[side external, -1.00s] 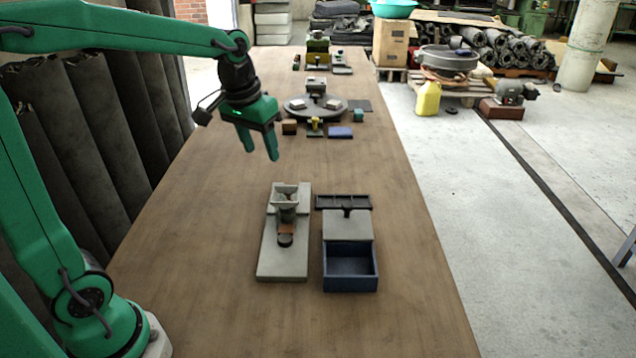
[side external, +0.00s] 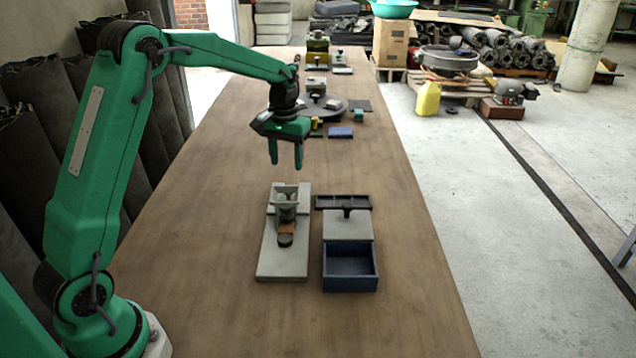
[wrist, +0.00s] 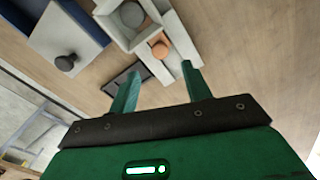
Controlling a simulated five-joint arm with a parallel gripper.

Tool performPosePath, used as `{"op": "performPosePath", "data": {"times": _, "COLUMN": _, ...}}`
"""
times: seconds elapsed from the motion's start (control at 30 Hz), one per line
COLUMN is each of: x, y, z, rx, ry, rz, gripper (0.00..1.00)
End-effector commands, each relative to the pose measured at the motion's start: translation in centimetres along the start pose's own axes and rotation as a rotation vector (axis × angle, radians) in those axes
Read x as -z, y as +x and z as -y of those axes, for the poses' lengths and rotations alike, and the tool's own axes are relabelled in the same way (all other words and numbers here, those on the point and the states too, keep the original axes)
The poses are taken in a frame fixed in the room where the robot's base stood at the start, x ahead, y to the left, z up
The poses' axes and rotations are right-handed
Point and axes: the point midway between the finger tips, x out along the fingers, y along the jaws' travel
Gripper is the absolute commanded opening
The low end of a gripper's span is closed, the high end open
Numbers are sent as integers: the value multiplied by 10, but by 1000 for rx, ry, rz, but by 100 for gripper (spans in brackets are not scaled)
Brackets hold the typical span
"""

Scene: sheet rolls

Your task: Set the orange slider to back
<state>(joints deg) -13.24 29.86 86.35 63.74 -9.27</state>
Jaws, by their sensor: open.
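The orange slider (side external: 287,227) shows as a small orange part on the long grey base plate (side external: 268,262), with a dark round piece at its near end. A grey raised frame and a dark post stand beyond it and partly hide it. My gripper (side external: 286,167) is open and empty, fingers down, above the table near the plate's far end, apart from the slider. In the wrist view my gripper's fingertips (wrist: 162,71) lie either side of the plate's end.
Farther back are a round turntable (side external: 335,115) and small blocks. The table's left and front areas are clear.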

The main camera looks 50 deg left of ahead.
Motion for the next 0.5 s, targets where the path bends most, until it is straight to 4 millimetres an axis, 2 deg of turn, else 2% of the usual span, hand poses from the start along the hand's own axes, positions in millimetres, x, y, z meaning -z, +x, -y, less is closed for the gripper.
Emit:
{"op": "performPosePath", "data": {"times": 0.27, "x": 0, "y": 4, "z": 0, "rx": 0, "ry": -1, "rz": 2, "gripper": 49}}
{"op": "performPosePath", "data": {"times": 0.5, "x": 0, "y": 21, "z": 0, "rx": 1, "ry": 0, "rz": 4, "gripper": 49}}
